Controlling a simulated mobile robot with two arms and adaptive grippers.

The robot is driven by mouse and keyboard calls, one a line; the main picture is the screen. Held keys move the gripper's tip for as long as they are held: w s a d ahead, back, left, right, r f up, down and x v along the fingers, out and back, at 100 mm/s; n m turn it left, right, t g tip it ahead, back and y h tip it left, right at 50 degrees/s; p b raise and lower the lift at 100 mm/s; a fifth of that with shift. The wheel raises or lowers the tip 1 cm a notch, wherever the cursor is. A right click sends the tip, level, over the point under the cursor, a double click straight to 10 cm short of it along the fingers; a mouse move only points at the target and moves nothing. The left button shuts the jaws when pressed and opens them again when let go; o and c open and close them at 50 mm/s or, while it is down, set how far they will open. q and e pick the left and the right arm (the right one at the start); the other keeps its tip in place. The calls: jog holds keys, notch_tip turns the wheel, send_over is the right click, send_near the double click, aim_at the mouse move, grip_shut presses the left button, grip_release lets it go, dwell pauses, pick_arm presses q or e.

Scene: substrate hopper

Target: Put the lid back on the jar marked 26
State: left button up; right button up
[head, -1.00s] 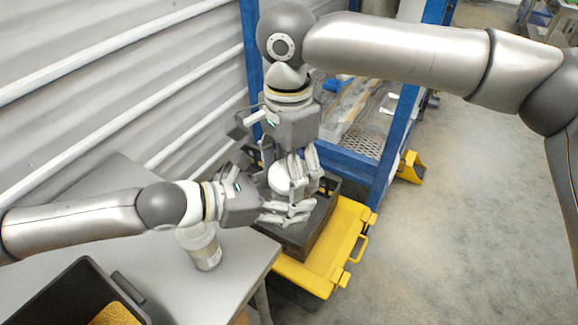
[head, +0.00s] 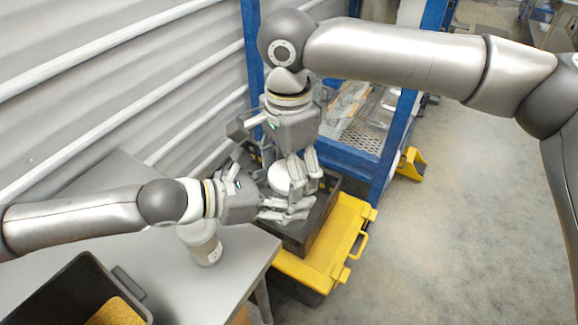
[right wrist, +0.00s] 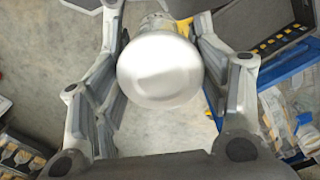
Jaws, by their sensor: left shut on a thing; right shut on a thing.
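A pale round lid (head: 280,178) is at my right gripper (head: 304,178), the upper one, which is shut on it. In the right wrist view the lid (right wrist: 160,70) lies between the fingers of that gripper (right wrist: 165,85). Part of a pale object, perhaps a jar (right wrist: 156,22), shows at the lid's far edge. I cannot tell whether they touch. My left gripper (head: 288,209) is shut just below the right one; what it holds is mostly hidden by its fingers. A lidded-looking pale jar (head: 207,251) with a label stands on the table. No number is readable.
The grey table (head: 185,290) carries a black bin (head: 62,283) with yellow grains at front left. A dark crate (head: 322,212) and a yellow case (head: 345,240) lie beneath the grippers. A blue-framed rack (head: 395,140) stands behind; the floor at right is clear.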

jog(key=shift+s+d+f, duration=0.1)
jog(key=shift+d+f, duration=0.05)
jog(key=shift+f, duration=0.15)
jog(key=shift+r+g, duration=0.25)
jog(key=shift+g, duration=0.05)
jog(key=shift+c, duration=0.2)
jog(key=shift+s+r, duration=0.15)
jog(key=shift+s, duration=0.1)
dwell(0.7)
jog(key=shift+f, duration=0.55)
jog(key=shift+a, duration=0.2)
dwell(0.6)
jog(key=shift+r, duration=0.25)
